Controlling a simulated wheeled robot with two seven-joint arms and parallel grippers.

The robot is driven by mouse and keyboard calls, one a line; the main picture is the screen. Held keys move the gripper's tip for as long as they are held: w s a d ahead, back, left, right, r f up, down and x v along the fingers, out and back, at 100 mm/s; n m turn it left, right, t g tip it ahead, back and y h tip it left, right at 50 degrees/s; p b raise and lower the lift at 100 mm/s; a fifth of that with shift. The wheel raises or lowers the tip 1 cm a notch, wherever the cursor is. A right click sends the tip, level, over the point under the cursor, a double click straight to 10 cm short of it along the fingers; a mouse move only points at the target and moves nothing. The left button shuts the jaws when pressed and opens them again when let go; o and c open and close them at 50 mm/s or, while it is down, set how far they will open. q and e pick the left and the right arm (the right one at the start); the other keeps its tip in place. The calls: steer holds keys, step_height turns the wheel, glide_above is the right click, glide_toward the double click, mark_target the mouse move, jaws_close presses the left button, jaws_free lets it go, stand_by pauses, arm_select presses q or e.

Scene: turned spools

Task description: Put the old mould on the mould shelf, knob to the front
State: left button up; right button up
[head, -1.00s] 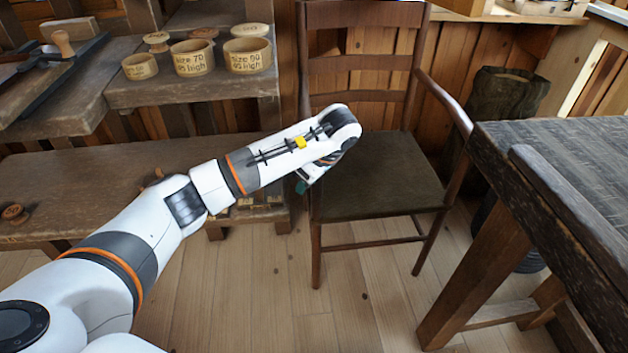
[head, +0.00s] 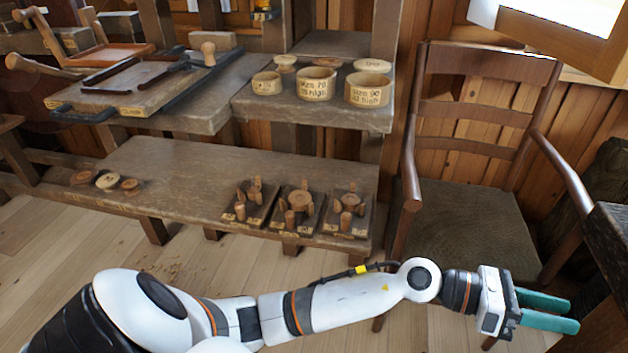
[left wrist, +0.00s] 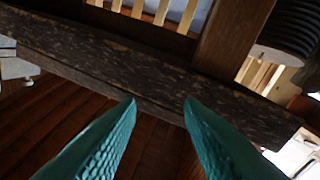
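I cannot tell which piece is the old mould. Three labelled round wooden cups, a small one (head: 267,84), a middle one (head: 316,82) and a large one (head: 368,90), stand on the upper shelf (head: 245,105). Round wooden lids, one of them (head: 372,66), lie behind them. Several small discs, a pale one (head: 108,180) among them, lie on the lower bench (head: 180,160). My left gripper (head: 574,316) is at the lower right, by the chair, far from these pieces. Its teal fingers are apart and empty, also in the left wrist view (left wrist: 160,99). My right gripper is out of view.
A wooden armchair (head: 470,215) stands right of the shelves. A dark table edge (head: 612,225) is at the far right. Three small peg boards, one of them (head: 297,210), sit at the lower bench's front. A rough dark beam (left wrist: 150,75) crosses the left wrist view.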

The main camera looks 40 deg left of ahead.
arm_select(q)
steer(key=w+a+r+n+t+y, duration=0.25)
steer(key=a+n+t+y, duration=0.85)
steer(key=n, duration=1.1)
steer(key=s+a+f+n+y, duration=0.2)
steer(key=a+f+n+y, duration=0.45)
steer(key=a+n, duration=0.35)
steer(key=s+a+f+n+g+y, duration=0.2)
steer(key=s+a+f+n+g, duration=0.2)
steer(key=s+f+n+g, duration=0.45)
steer(key=s+f+n+g+h, duration=0.1)
steer(key=s+f+g, duration=0.1)
steer(key=s+f, duration=0.2)
steer(key=s+f+n+g, duration=0.2)
steer(key=s+f+g, duration=0.1)
steer(key=s, duration=0.8)
steer(key=shift+f+h, duration=0.35)
steer(key=shift+f, duration=0.5)
steer(key=shift+w+n+g, duration=0.15)
steer(key=shift+n+g, duration=0.1)
